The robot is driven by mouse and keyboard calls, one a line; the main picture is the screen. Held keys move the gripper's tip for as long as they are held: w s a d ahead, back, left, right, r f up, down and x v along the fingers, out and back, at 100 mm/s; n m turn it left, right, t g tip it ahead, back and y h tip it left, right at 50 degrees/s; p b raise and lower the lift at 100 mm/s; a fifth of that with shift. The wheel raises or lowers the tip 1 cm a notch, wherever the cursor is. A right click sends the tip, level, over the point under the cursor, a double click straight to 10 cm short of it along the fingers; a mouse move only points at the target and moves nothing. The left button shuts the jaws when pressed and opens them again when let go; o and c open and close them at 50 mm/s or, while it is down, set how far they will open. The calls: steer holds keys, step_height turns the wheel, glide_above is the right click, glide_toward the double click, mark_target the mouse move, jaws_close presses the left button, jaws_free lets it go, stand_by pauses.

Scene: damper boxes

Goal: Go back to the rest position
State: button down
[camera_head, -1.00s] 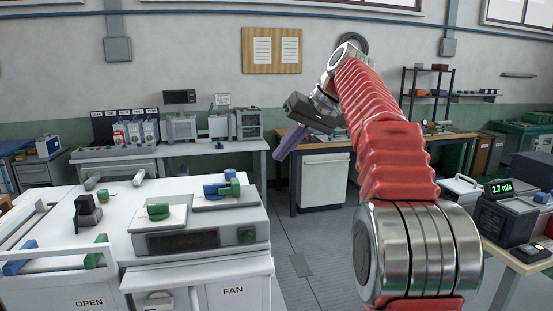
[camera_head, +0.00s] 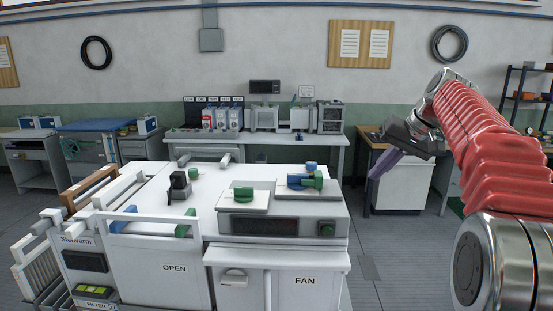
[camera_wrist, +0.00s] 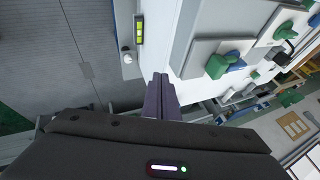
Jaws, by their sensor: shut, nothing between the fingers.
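My gripper (camera_head: 383,164) is at the right in the head view, at the end of my red arm, held up in the air to the right of the white damper boxes (camera_head: 180,225). Its purple fingers point down and to the left. In the wrist view the two fingers (camera_wrist: 161,92) lie together, shut and empty. The gripper appears apart from the boxes and touches nothing that I can see. A green knob (camera_head: 242,194) and a blue and green valve handle (camera_head: 305,180) sit on top of the boxes.
A back bench (camera_head: 345,141) with instruments stands along the wall. A wooden table (camera_head: 372,150) is behind my gripper. Grey floor (camera_head: 375,285) is clear between the boxes and my arm. A heater-like unit (camera_head: 80,262) stands at the front left.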

steer(key=s+a+f+h, duration=0.1)
steer(key=s+a+f, duration=0.2)
steer(key=s, duration=0.9)
steer(key=s+a+f+n+h, duration=0.1)
steer(key=s+a+f, duration=0.3)
steer(key=s+f, duration=0.6)
steer(key=s+a+f+h, duration=0.2)
steer(key=s+a+f, duration=0.2)
steer(key=s, duration=1)
steer(key=shift+s+f+n, duration=0.3)
steer(key=shift+f+n, duration=0.1)
steer(key=shift+f, duration=0.8)
